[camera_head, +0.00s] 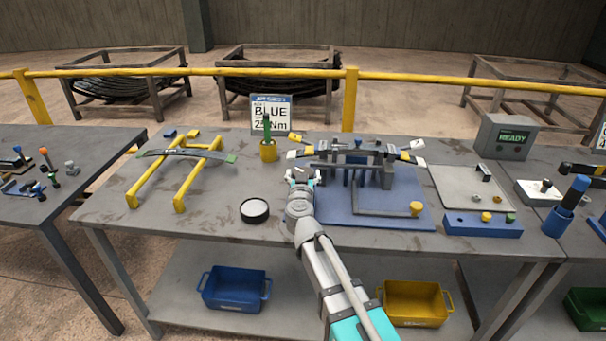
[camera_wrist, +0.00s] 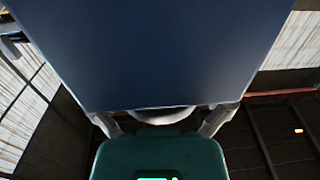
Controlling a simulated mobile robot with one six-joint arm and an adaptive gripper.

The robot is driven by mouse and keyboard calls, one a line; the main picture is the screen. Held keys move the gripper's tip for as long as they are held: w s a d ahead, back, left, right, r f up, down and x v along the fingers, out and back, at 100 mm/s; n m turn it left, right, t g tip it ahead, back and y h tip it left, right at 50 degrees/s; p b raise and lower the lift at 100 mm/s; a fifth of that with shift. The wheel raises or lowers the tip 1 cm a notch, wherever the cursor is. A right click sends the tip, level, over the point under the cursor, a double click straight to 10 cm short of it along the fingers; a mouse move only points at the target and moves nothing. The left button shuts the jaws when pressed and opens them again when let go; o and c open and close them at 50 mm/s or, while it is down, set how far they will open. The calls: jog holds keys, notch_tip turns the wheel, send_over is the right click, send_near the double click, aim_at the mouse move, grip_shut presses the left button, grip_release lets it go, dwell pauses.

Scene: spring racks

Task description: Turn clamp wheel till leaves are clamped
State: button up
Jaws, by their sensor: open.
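My gripper (camera_head: 302,177) is open at the left side of the clamp fixture (camera_head: 386,178), close to its near left edge. I cannot tell whether it touches anything. The fixture has dark grey upright posts on a blue base plate (camera_head: 400,195). Leaves (camera_head: 405,156) lie across its top, with tagged ends sticking out left and right. A grey bent bar with a yellow knob (camera_head: 416,208) lies at the plate's front right. No clamp wheel shows clearly; my gripper may hide it. In the wrist view a large dark blue surface fills the upper middle, beyond my spread fingers (camera_wrist: 160,119).
Left on the grey table (camera_head: 190,219) stand a yellow rack (camera_head: 181,199) bearing a leaf, a black round dish (camera_head: 254,210) and a yellow cup (camera_head: 268,151) with a green tool. Right are a blue block (camera_head: 470,226) and a READY box (camera_head: 505,137).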

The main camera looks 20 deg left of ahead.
jog(key=c, duration=0.8)
jog(key=shift+m+h, duration=0.5)
jog(key=shift+h, duration=0.2)
jog(key=shift+m+t+h, duration=0.4)
jog(key=shift+m+h, duration=0.7)
jog(key=shift+h, duration=0.6)
jog(key=m+h, duration=0.1)
jog(key=h, duration=0.1)
jog(key=m+h, duration=0.2)
jog(key=h, duration=0.1)
jog(key=shift+w+m+g+h, duration=0.1)
jog(key=shift+m+g+h, duration=0.2)
jog(key=shift+g, duration=0.1)
jog(key=m+g+h, duration=0.1)
jog(key=m+h, duration=0.1)
jog(key=h, duration=0.2)
jog(key=shift+m+g, duration=0.4)
jog(key=shift+d+m+g+h, duration=0.15)
jog(key=shift+m+g+h, duration=0.5)
jog(key=shift+h, duration=0.25)
